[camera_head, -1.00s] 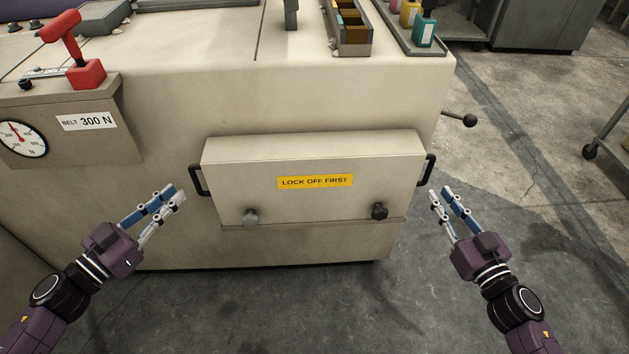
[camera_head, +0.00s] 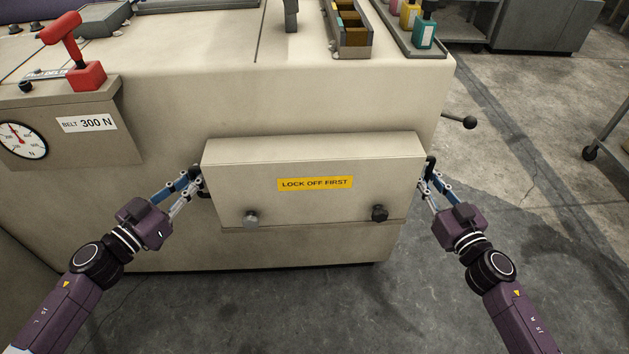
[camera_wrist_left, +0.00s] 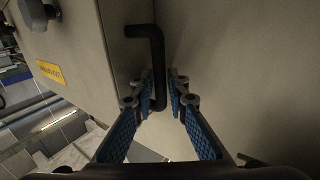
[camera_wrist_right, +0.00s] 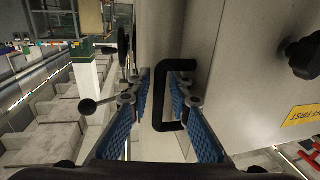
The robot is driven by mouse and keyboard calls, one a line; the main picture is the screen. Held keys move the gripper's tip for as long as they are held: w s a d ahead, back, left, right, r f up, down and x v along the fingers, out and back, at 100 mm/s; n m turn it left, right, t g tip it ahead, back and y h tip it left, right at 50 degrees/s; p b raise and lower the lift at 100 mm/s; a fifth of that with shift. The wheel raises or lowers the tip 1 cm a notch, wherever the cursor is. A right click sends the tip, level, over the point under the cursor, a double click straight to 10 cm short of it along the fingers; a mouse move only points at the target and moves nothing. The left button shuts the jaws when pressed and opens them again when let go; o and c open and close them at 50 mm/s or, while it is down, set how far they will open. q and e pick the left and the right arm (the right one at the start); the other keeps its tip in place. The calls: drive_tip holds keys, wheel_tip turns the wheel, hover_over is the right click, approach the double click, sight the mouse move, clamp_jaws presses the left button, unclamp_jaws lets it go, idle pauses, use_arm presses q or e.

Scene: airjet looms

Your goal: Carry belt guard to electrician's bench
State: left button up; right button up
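The belt guard (camera_head: 315,205) is a cream box-shaped cover on the front of the loom, with a yellow "LOCK OFF FIRST" label and two knobs along its lower part. My left gripper (camera_head: 192,181) is at the guard's left side handle. In the left wrist view the black handle (camera_wrist_left: 158,70) stands between the spread fingers (camera_wrist_left: 162,95). My right gripper (camera_head: 428,180) is at the right side handle. In the right wrist view the black handle (camera_wrist_right: 161,125) stands between the spread fingers (camera_wrist_right: 167,95). Neither gripper is visibly closed on its handle.
The loom (camera_head: 330,90) stands behind the guard, with a red lever (camera_head: 85,70), a dial (camera_head: 20,139) and a "BELT 300 N" plate at left. A ball-ended lever (camera_head: 467,121) sticks out at right. A cart (camera_head: 610,135) is at the right edge. The floor between is clear.

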sight(433, 161)
use_arm(q)
drive_tip(key=shift+c, duration=0.2)
use_arm(e)
drive_tip(key=shift+c, duration=0.4)
use_arm(q)
clamp_jaws()
use_arm(e)
clamp_jaws()
use_arm(q)
drive_tip(key=shift+r, duration=0.2)
use_arm(e)
drive_tip(key=shift+r, duration=0.15)
